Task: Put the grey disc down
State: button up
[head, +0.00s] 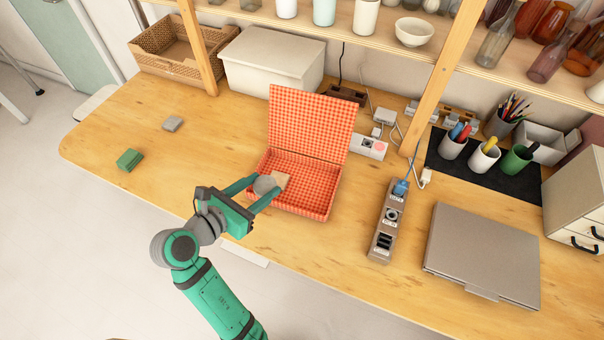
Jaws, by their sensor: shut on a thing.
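The grey disc (264,185) is between the fingers of my gripper (266,187), which is shut on it. My gripper reaches over the left front part of an open box (309,202) with a red-and-white checked pattern. The box's lid (310,125) stands up at the back. A small tan piece (281,180) shows just beside the disc, within the box's outline. I cannot tell whether the disc touches the box floor or is held above it.
A power strip (386,220) and a closed laptop (483,252) lie to the right. A white bin (272,65) stands behind. The left table area is mostly clear.

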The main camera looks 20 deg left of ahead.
jog(key=w+d+f, duration=0.4)
jog(key=w+d, duration=0.2)
jog(key=w, duration=0.1)
send_over(308, 195)
jog(key=f, duration=0.5)
jog(key=shift+s+a, duration=0.25)
jog(key=shift+s, duration=0.05)
jog(key=f, duration=0.3)
jog(key=shift+w+d+f, duration=0.25)
jog(key=shift+w+f, duration=0.05)
jog(key=shift+w, duration=0.05)
jog(key=shift+f, duration=0.15)
jog(key=shift+f, duration=0.35)
jog(key=o, duration=1)
jog(key=shift+c, duration=0.2)
jog(key=shift+o, duration=0.7)
jog(key=shift+s+f, duration=0.1)
jog(key=shift+f, duration=0.05)
